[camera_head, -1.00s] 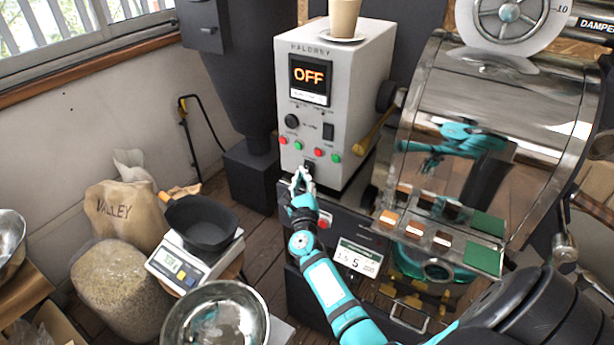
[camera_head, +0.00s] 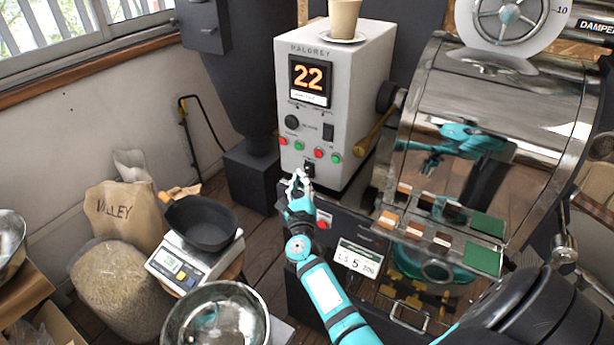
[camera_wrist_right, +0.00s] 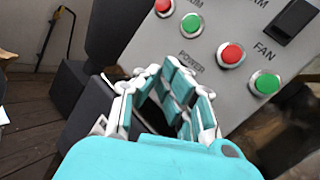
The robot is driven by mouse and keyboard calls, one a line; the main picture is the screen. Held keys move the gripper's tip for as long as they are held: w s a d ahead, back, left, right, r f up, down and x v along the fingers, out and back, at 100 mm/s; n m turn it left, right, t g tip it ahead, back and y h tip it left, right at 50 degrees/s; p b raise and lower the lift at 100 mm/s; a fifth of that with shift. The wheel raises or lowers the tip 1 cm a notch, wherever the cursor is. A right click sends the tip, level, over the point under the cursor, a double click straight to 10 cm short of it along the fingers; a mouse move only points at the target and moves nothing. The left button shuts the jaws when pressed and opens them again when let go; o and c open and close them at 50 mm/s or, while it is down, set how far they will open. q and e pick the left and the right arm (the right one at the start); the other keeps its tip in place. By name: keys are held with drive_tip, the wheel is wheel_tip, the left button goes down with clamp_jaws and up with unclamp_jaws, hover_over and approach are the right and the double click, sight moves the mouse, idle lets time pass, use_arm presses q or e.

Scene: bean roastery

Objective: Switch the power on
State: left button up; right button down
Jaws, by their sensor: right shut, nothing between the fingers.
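The grey control box (camera_head: 352,95) stands in the middle of the head view, and its display (camera_head: 311,80) reads 22 in orange. A small dark power switch (camera_head: 309,167) sits low on its front panel, under the red and green buttons. My right gripper (camera_head: 299,180) is shut and empty, just below and left of that switch; I cannot tell if it touches. In the right wrist view the gripper (camera_wrist_right: 172,85) covers the spot under the POWER label (camera_wrist_right: 191,66), so the switch is hidden there. My left gripper is not in view.
A cup (camera_head: 344,18) on a saucer stands on top of the box. The glossy roaster drum (camera_head: 470,85) is close on the right, with a wooden handle (camera_head: 375,133) beside the box. A scale with a black pan (camera_head: 203,222) and a metal bowl (camera_head: 215,318) are at lower left.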

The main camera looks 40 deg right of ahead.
drive_tip(key=shift+s+a+r+p, duration=0.15)
drive_tip(key=shift+s+a, duration=0.2)
drive_tip(key=shift+a, duration=0.4)
drive_tip(key=shift+s+a+r+p, duration=0.15)
drive_tip(key=shift+s+a, duration=0.15)
drive_tip(key=shift+a, duration=0.5)
drive_tip(key=shift+s+a+p, duration=0.15)
drive_tip(key=shift+s+a, duration=0.2)
drive_tip(key=shift+a, duration=0.4)
